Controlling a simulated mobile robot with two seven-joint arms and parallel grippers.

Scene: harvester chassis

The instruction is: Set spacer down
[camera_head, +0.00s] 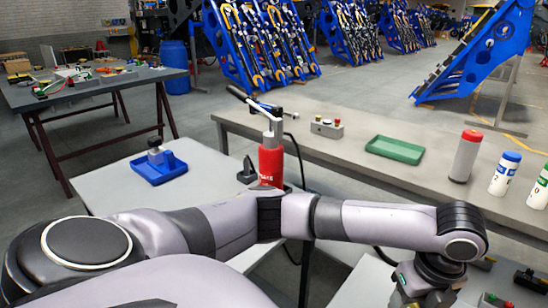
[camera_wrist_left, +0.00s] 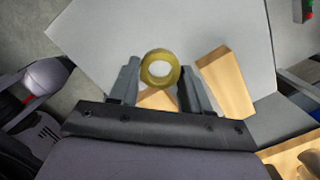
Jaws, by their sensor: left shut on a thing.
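A brass-yellow ring, the spacer (camera_wrist_left: 174,76), shows in the left wrist view with its round hole facing the camera. My left gripper (camera_wrist_left: 158,74) is shut on it, with one grey finger on each side. A pale surface lies behind the ring; I cannot tell whether the ring touches it. In the head view my left arm reaches across to the right, and its wrist is at the lower right edge; the fingers and spacer are hidden there. My right gripper is in neither view.
Wooden blocks (camera_wrist_left: 227,82) lie close to the right finger and below the ring. In the head view a red bottle-shaped tool (camera_head: 271,163), a blue tray (camera_head: 159,175), a green tray (camera_head: 395,149) and several cylinders (camera_head: 465,157) stand on the tables.

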